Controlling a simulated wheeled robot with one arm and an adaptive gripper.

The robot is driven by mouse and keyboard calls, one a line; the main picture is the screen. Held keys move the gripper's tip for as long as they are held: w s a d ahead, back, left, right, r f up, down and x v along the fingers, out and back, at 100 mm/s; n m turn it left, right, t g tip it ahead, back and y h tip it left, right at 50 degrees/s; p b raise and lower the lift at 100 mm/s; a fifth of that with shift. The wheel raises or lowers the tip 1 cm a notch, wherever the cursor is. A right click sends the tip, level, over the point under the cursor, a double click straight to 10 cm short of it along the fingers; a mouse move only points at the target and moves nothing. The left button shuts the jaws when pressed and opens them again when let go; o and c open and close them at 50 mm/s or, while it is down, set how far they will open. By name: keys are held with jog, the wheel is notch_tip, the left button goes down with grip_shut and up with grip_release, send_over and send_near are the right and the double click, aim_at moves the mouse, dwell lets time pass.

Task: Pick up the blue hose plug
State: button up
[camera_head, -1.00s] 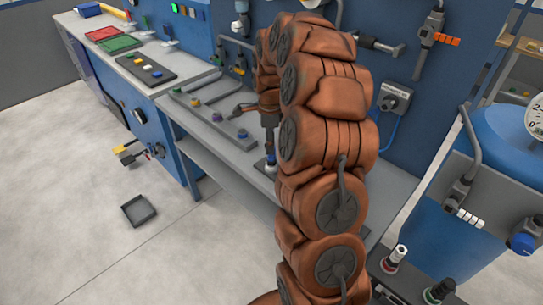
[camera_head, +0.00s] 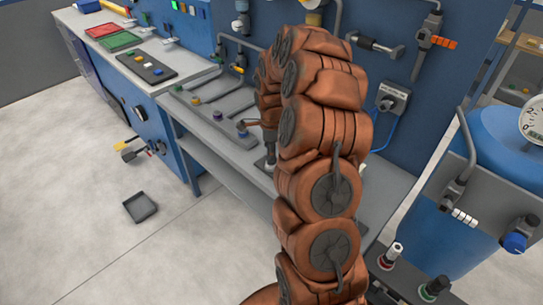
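My gripper (camera_head: 269,156) points down at the grey bench shelf (camera_head: 213,155), low over a small light base, left of my copper arm. It is small and partly hidden, so I cannot tell whether its fingers are open or shut. I see no clear blue plug at its tips; that spot is covered by the gripper. A small blue piece (camera_head: 242,134) sits at the near end of the grey fixture, left of the gripper. I cannot tell whether it is the hose plug.
The grey fixture (camera_head: 205,112) holds several coloured pieces. A blue tank (camera_head: 450,235) with a blue knob (camera_head: 515,242) stands at right. Pipes and a valve box (camera_head: 393,98) are on the blue back wall. A dark tray (camera_head: 140,207) lies on open floor.

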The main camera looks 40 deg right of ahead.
grip_shut()
dwell(0.4)
jog(key=shift+r+b, duration=0.95)
jog(key=shift+r, duration=0.7)
jog(key=shift+s+a+r, duration=0.1)
jog(key=shift+s+r, duration=0.05)
jog(key=s+a+r+b, duration=0.1)
jog(key=s+a+b, duration=0.3)
jog(key=s, duration=0.9)
jog(key=a, duration=0.3)
jog(key=shift+s+a+r, duration=0.2)
jog(key=shift+s+a, duration=0.1)
jog(key=shift+a, duration=0.1)
jog(key=shift+r, duration=0.15)
notch_tip(320, 180, up, 8)
jog(key=shift+p, duration=0.45)
